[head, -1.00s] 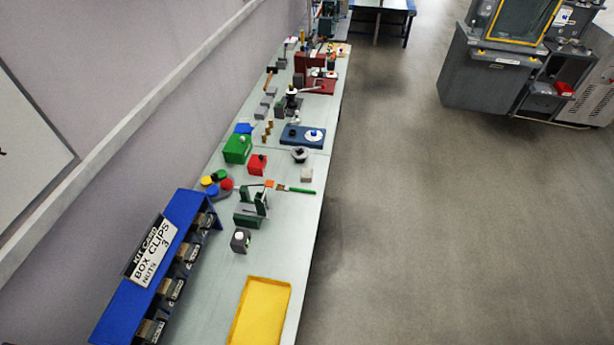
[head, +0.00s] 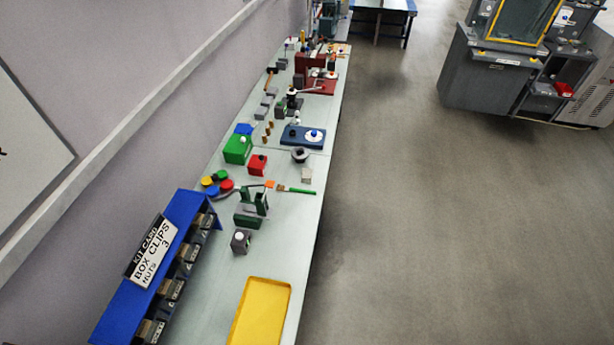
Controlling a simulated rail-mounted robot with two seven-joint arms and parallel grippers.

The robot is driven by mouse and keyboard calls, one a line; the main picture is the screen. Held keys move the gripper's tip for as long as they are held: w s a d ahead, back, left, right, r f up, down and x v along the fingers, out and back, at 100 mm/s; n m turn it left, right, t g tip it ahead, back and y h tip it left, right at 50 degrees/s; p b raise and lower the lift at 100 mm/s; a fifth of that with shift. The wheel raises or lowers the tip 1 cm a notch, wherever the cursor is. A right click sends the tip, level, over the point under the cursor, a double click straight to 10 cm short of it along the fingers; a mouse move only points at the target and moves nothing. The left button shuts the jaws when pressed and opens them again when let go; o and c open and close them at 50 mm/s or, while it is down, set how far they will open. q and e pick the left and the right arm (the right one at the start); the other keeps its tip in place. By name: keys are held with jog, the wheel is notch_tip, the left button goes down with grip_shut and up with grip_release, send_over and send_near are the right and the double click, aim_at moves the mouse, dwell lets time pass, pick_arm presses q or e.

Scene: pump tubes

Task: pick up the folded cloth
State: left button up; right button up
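A small pale, off-white block-like item (head: 306,175) lies near the right edge of the long bench. It may be the folded cloth, but it is too small to tell. It sits just below a dark round bowl-like part (head: 300,155) and above a green-handled brush (head: 296,190). Neither of my grippers shows in the head view.
The long bench (head: 280,245) runs along the wall. A yellow tray (head: 260,312) lies at its near end, beside a blue bin rack (head: 182,240). A green box (head: 237,149), red box (head: 257,164) and blue plate (head: 303,137) stand farther up.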

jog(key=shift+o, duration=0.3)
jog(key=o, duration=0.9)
